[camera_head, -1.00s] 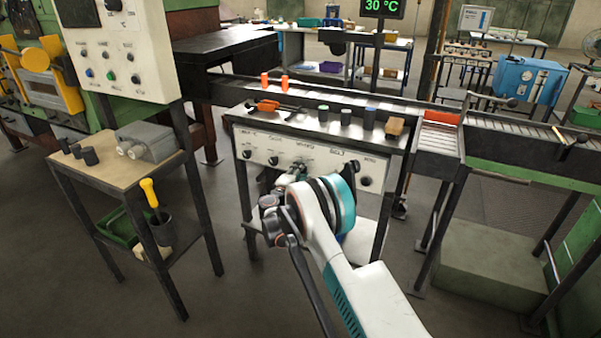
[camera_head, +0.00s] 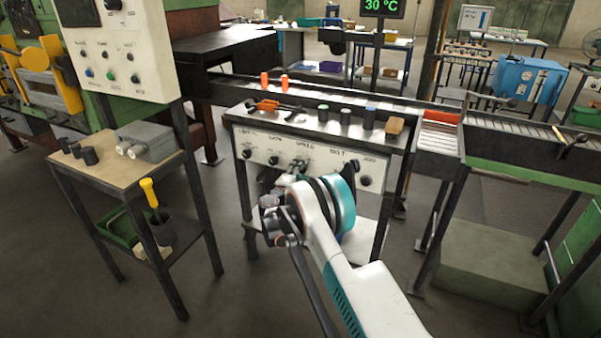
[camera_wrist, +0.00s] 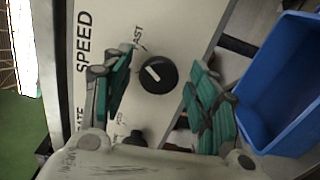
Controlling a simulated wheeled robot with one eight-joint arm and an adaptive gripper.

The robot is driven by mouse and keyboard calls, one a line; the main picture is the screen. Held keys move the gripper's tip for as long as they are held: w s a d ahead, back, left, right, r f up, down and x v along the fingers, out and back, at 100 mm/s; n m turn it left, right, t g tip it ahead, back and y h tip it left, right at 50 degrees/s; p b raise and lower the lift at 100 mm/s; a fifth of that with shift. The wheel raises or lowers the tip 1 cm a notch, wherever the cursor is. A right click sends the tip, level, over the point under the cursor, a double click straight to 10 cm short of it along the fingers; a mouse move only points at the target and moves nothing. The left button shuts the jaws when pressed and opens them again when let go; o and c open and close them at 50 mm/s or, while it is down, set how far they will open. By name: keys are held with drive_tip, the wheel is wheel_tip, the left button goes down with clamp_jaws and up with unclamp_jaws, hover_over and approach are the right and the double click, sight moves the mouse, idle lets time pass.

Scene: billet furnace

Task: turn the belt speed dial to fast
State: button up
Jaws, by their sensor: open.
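The belt speed dial (camera_wrist: 158,75) is a round black knob with a white mark, on a pale panel in the wrist view. Its mark lies on the upper left part of the knob. The word SPEED is printed to its left and a partly hidden FAST label above left. My gripper (camera_wrist: 162,64) is open, with one green-padded finger on each side of the dial. I cannot tell whether either finger touches it. In the head view my gripper (camera_head: 294,172) is at the front panel (camera_head: 325,158) of the control bench, and my arm hides the dial.
A second black knob (camera_wrist: 133,138) is close below the dial, partly hidden. A blue bin (camera_wrist: 285,90) stands to the right in the wrist view.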

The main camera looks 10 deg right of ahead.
drive_tip(key=v, duration=1.2)
drive_tip(key=s+d+r+m+g+y, duration=0.1)
drive_tip(key=s+d+r+m+g, duration=0.15)
drive_tip(key=r, duration=0.45)
drive_tip(key=s+d+r+m+g+y, duration=0.1)
drive_tip(key=s+d+r, duration=0.1)
drive_tip(key=d+r, duration=0.35)
drive_tip(key=s+d+r+m+g+y, duration=0.2)
drive_tip(key=s+d+r+m, duration=0.1)
drive_tip(key=s+r, duration=0.85)
drive_tip(key=s+a+f+m+g+y, duration=0.1)
drive_tip(key=s+a+m+y, duration=0.1)
drive_tip(key=s, duration=1.5)
drive_tip(key=s+a+f+m+g+y, duration=0.1)
drive_tip(key=s+m+y, duration=0.2)
drive_tip(key=s, duration=1.4)
drive_tip(key=shift+s+a+f+y, duration=0.35)
drive_tip(key=shift+f+y, duration=0.05)
drive_tip(key=shift+y, duration=0.4)
